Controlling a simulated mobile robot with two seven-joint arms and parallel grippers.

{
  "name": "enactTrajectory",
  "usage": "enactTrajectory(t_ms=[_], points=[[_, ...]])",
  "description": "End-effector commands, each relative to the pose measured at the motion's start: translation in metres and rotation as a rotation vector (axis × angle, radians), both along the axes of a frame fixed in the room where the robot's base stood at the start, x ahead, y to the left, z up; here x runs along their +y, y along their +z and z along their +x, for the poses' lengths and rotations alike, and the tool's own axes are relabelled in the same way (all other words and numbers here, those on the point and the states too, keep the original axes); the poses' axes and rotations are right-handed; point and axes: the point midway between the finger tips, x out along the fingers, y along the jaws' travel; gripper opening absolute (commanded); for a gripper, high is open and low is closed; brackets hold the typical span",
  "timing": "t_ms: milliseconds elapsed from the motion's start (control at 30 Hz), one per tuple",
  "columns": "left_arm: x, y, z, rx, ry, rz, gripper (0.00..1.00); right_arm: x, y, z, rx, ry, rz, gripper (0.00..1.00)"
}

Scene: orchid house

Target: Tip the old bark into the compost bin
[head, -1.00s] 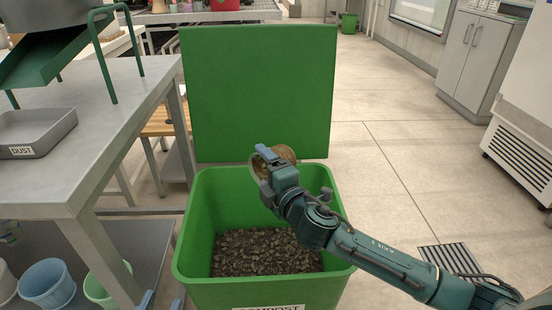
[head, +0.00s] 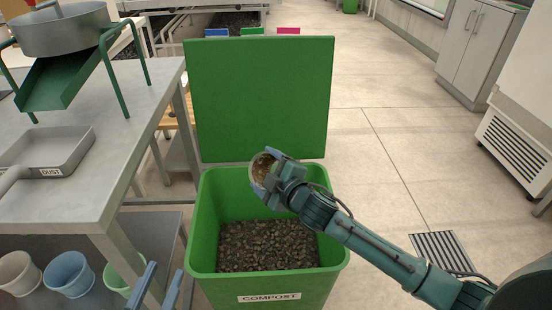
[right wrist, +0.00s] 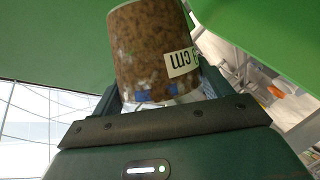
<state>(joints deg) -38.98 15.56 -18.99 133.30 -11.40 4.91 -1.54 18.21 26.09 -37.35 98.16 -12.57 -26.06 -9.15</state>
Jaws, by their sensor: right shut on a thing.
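The green compost bin (head: 268,287) stands open with its lid (head: 262,100) upright behind it. Dark bark chips (head: 268,246) lie inside. My right gripper (head: 277,176) is shut on a pot (head: 262,167), held above the bin's back part. The pot is tilted, its round mouth towards the left with brown showing; how much is inside I cannot tell. In the right wrist view the pot (right wrist: 150,50) shows mottled brown sides and a partly hidden label ending in "cm". My left gripper (head: 158,284) shows two blue fingertips, apart and empty, left of the bin.
A grey metal table (head: 120,130) on the left bears a tray marked DUST (head: 75,150) and a sieve on a green stand (head: 62,85). Several small pots, one blue (head: 70,275), sit on its lower shelf. The floor right of the bin is clear around a drain grate (head: 445,253).

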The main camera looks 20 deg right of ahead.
Motion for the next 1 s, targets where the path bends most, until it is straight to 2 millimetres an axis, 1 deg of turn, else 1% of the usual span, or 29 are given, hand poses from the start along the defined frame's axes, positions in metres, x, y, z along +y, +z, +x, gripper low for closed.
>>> enactTrajectory(t_ms=[33,300,433,700,800,900,1000], points=[[0.000,0.011,0.000,0.000,0.000,0.000,0.29,0.000,0.006,0.000,0.020,-0.001,0.028,0.54],[0.000,0.022,0.000,0.000,0.000,0.000,0.29,0.000,0.005,0.000,0.064,-0.001,0.099,0.54],[0.000,0.039,0.000,0.000,0.000,0.000,0.29,-0.001,0.012,0.000,0.108,-0.002,0.170,0.54],[0.000,0.071,0.000,0.000,0.000,0.000,0.29,-0.001,0.018,0.000,0.220,-0.002,0.351,0.54],[0.000,0.076,0.000,0.000,0.000,0.000,0.29,-0.001,0.017,0.000,0.254,-0.001,0.404,0.54],[0.000,0.077,0.000,0.000,0.000,0.000,0.29,0.000,0.016,0.000,0.269,0.000,0.431,0.54],[0.000,0.084,0.000,0.000,0.000,0.000,0.29,-0.001,0.019,0.000,0.290,0.000,0.463,0.54]])
